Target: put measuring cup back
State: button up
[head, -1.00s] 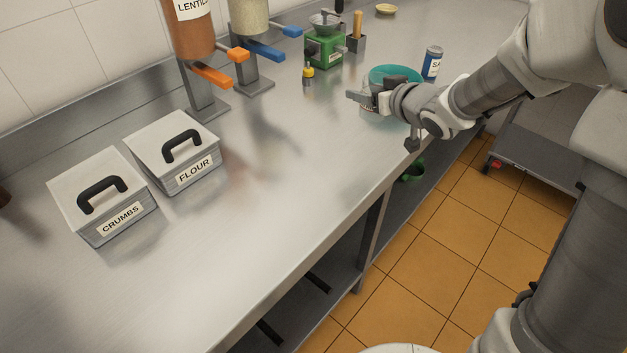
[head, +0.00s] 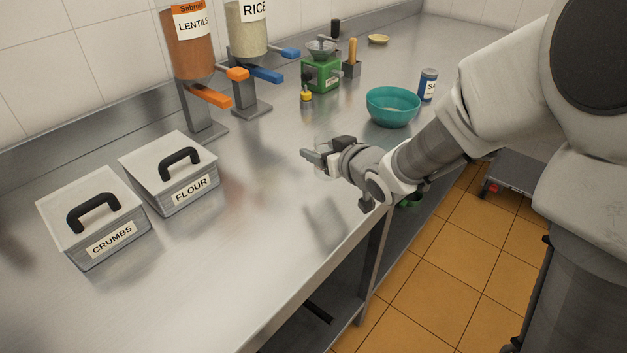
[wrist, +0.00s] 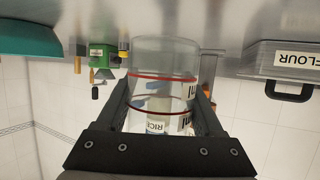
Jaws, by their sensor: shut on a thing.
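A clear measuring cup (wrist: 163,75) with red and dark markings sits between the two fingers of my gripper in the wrist view, where the picture is upside down. My gripper (head: 317,160) is shut on the cup, above the steel counter (head: 262,190). In the head view the clear cup is small and partly hidden by the fingers, so its contents cannot be made out. The teal bowl (head: 393,108) stands on the counter behind and to the right of my gripper, apart from it.
Lidded bins of flour (head: 172,178) and crumbs (head: 95,220) stand at the left. Lentil (head: 190,45) and rice (head: 246,30) dispensers stand at the back, with a green grinder (head: 321,75) and small yellow-topped bottle (head: 306,97) nearby. A blue can (head: 428,85) is beside the bowl. The mid-counter is clear.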

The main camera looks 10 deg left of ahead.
jog(key=shift+s+a+f, duration=0.55)
jog(key=shift+a+f, duration=0.1)
jog(key=shift+a, duration=0.25)
jog(key=shift+f+b, duration=0.8)
jog(key=shift+f, duration=1.1)
jog(key=shift+f, duration=0.2)
jog(key=o, duration=1.6)
jog(key=shift+c, duration=0.2)
